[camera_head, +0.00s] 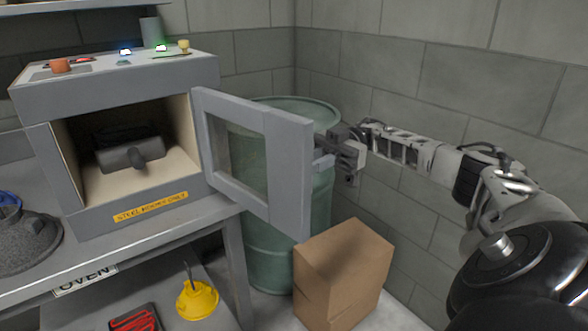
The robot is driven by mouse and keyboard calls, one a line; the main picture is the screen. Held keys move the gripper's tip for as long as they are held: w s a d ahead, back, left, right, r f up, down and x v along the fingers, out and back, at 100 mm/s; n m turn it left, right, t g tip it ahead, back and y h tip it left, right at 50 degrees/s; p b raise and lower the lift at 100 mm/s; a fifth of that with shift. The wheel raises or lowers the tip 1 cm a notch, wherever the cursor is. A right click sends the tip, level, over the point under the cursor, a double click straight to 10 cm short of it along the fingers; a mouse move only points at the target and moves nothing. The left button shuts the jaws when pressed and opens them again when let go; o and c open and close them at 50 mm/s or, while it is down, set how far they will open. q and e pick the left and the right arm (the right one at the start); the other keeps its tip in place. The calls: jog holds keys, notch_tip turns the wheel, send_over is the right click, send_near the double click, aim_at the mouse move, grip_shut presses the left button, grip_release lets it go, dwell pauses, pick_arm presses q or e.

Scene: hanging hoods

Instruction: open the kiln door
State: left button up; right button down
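The kiln (100,210) is a grey box on the table at the left, with its cream-lined chamber showing. Its grey door (288,177), framing a window, is hinged at the chamber's right side and stands wide open, swung out past the table's right edge. My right gripper (340,152) is at the door's outer edge, with its arm coming in from the right. The fingertips are partly hidden by the door, so I cannot tell whether they grip anything there. My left gripper is not in view.
A yellow funnel-like object (198,300) sits on the lower shelf. A block wall is close behind my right arm.

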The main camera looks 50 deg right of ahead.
aim_at(311, 129)
jog(key=shift+w+d, duration=0.1)
jog(key=c, duration=1.5)
grip_release()
jog(key=shift+o, duration=0.2)
jog(key=shift+r, duration=0.1)
jog(key=shift+r, duration=0.2)
notch_tip(311, 129, up, 3)
jog(key=shift+f, duration=0.1)
jog(key=s+a+r, duration=0.2)
jog(key=r, duration=0.1)
jog(key=s+a+r, duration=0.1)
jog(key=r, duration=0.1)
jog(key=shift+s+a+r+b, duration=0.1)
jog(key=shift+a+r+b, duration=0.05)
jog(key=shift+a+b, duration=0.2)
jog(key=s+a+r+b, duration=0.2)
jog(key=s+a+r, duration=0.2)
jog(key=s+a, duration=0.2)
jog(key=shift+s+a+r, duration=0.2)
jog(key=shift+a, duration=0.15)
